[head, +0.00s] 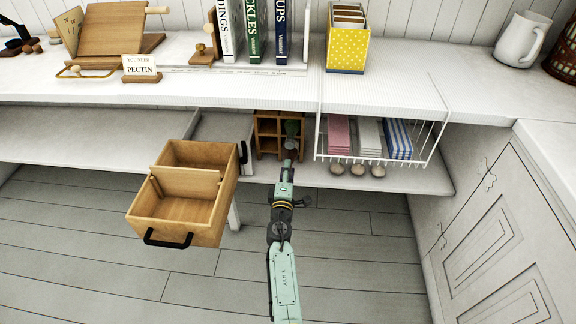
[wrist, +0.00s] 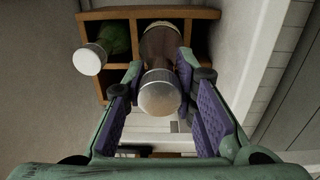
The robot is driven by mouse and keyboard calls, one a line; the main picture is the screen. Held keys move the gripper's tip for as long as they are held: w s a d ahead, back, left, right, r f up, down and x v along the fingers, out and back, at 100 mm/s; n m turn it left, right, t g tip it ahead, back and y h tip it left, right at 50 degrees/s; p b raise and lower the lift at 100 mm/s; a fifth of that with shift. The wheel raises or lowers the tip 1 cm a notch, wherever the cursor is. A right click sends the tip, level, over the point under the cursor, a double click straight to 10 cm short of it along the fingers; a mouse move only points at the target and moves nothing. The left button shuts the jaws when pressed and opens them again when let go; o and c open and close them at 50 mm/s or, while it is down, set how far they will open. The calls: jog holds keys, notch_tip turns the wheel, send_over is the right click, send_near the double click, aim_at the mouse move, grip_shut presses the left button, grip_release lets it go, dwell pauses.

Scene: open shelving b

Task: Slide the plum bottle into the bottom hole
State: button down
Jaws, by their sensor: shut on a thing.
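My gripper (wrist: 160,100) is shut on the plum bottle (wrist: 161,45), a dark brownish bottle with a silver cap facing the wrist camera. Its far end points at the wooden rack (wrist: 110,15); I cannot tell how far it is inside or exactly which hole it lines up with. A green bottle (wrist: 116,37) with a silver cap sits in a neighbouring hole. In the head view, the rack (head: 267,128) stands on the lower shelf, with the green bottle (head: 292,128) at its upper right. My gripper (head: 288,165) is in front of the rack, below the green bottle.
A white wire basket (head: 318,130) with folded cloths hangs close to the right of the rack. An open wooden drawer (head: 185,215) stands out at the left. The counter edge (head: 200,102) overhangs the rack. The floor in front is clear.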

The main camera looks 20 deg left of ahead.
aim_at(289, 158)
jog(key=shift+x, duration=1.05)
jog(key=shift+r+b, duration=0.1)
jog(key=shift+b, duration=0.2)
jog(key=shift+b+x, duration=0.65)
jog(key=shift+x, duration=1.15)
jog(key=c, duration=1.2)
grip_release()
jog(key=shift+f, duration=0.25)
jog(key=p+v, duration=0.3)
jog(key=v, duration=0.5)
jog(key=p+v, duration=0.2)
jog(key=v, duration=0.6)
jog(key=p+v, duration=0.3)
jog(key=v, duration=0.5)
jog(key=shift+s+r+p, duration=0.3)
jog(key=shift+s+r, duration=0.05)
jog(key=shift+s, duration=0.05)
